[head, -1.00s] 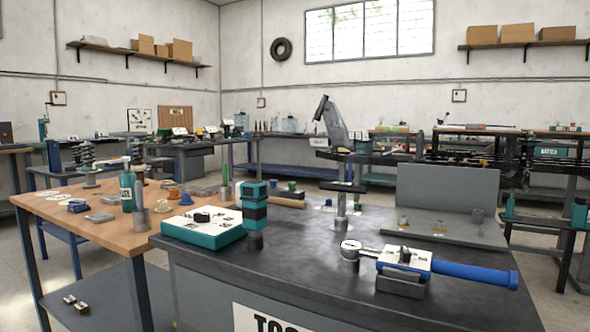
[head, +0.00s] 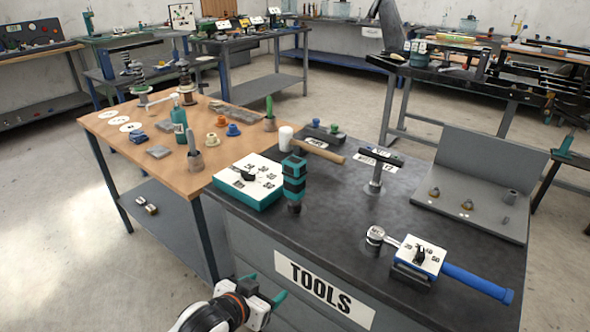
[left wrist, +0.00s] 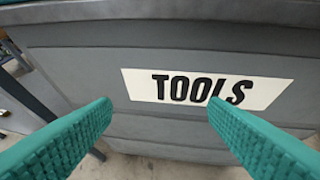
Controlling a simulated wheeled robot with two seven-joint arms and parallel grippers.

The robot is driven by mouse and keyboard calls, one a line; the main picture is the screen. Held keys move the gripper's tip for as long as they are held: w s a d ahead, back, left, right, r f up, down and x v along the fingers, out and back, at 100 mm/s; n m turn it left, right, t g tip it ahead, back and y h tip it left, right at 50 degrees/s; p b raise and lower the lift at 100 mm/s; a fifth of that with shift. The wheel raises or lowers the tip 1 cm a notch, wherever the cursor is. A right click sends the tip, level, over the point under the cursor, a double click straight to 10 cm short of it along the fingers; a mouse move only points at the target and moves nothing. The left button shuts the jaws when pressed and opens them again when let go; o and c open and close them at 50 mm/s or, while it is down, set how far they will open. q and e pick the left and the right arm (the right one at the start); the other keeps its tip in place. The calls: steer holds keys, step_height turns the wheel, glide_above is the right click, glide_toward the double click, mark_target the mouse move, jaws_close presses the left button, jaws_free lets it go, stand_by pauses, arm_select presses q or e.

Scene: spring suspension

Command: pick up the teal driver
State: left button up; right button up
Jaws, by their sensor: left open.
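The teal driver (head: 293,182), teal with black bands, stands upright on the dark tool bench top (head: 330,215), close to its front edge, beside a teal box with a white top (head: 247,180). My left gripper (head: 262,287) is low in the head view, in front of the bench and below its top. It is open and empty, apart from the driver. In the left wrist view, its two teal fingers (left wrist: 160,112) are spread before the bench front with the TOOLS label (left wrist: 205,88). The driver is not seen there. My right gripper is not in view.
A blue-handled torque tool (head: 470,280) rests at the bench's right, a T-shaped post (head: 375,180) stands mid-bench, and a wooden-handled mallet (head: 318,150) lies behind the driver. A wooden table (head: 165,160) with bottles and parts adjoins on the left. Bare bench top lies right of the driver.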

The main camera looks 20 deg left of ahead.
arm_select(q)
steer(key=w+a+r+t+h, duration=0.2)
steer(key=w+r+t, duration=0.1)
steer(key=w+r, duration=0.45)
steer(key=m+t+h, duration=0.1)
steer(key=t+h, duration=0.1)
glide_toward(299, 178)
step_height(299, 178, down, 3)
steer(key=w+a, duration=0.2)
steer(key=x, duration=1.2)
steer(key=shift+d+f+p, duration=0.1)
steer(key=shift+f+p, duration=0.05)
steer(key=shift+p, duration=0.15)
steer(key=shift+s, duration=0.1)
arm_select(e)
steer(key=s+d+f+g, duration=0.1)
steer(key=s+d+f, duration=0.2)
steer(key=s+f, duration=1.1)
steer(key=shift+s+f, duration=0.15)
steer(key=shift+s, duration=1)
arm_select(q)
steer(key=shift+c, duration=0.3)
steer(key=c, duration=1.2)
steer(key=shift+r, duration=0.2)
